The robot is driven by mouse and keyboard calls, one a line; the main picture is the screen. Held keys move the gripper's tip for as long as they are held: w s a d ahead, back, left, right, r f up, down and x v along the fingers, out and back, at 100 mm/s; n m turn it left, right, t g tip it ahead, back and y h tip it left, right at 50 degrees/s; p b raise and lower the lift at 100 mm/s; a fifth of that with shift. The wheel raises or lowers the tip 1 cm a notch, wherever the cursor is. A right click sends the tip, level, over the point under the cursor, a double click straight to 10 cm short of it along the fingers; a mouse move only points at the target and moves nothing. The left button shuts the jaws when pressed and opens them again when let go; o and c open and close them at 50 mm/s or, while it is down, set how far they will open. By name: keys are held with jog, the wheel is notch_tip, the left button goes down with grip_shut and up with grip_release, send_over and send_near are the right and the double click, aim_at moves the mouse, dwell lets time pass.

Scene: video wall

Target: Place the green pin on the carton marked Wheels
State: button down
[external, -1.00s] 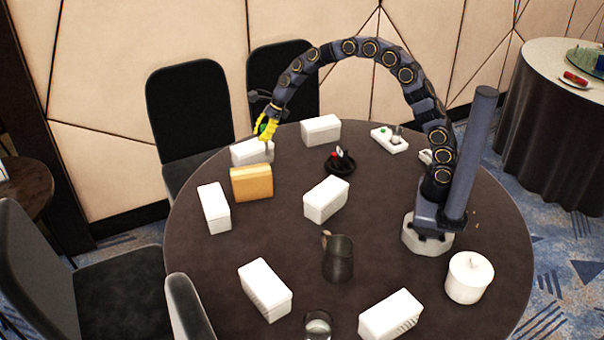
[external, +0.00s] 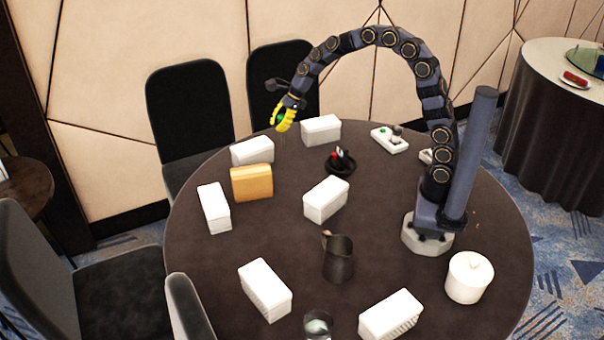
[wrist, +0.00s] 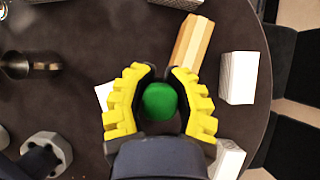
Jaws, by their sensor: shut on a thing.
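My gripper (external: 284,121) is shut on the green pin (wrist: 160,101), whose rounded green top shows between the yellow fingers in the wrist view. In the external view the fingers mostly hide the pin. My gripper holds it above the table's far edge, between two white cartons, the back left one (external: 252,151) and the back one (external: 321,130). Other white cartons stand around the table: left (external: 214,207), middle (external: 326,199), front left (external: 265,289) and front right (external: 391,315). No marking is readable, so I cannot tell which is Wheels.
A tan wooden block (external: 252,183) stands by the back left carton. A black dish (external: 340,165) with small items, a white tray (external: 390,139), a dark jug (external: 338,259), a glass (external: 318,325) and a white lidded pot (external: 469,278) also stand on the round table (external: 240,245).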

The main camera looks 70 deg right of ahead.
jog(key=shift+w+d+f, duration=0.2)
jog(key=shift+w+f, duration=5.65)
jog(key=shift+f, duration=0.1)
jog(key=shift+f, duration=0.2)
jog(key=c, duration=0.8)
grip_release()
jog(key=shift+c, duration=0.2)
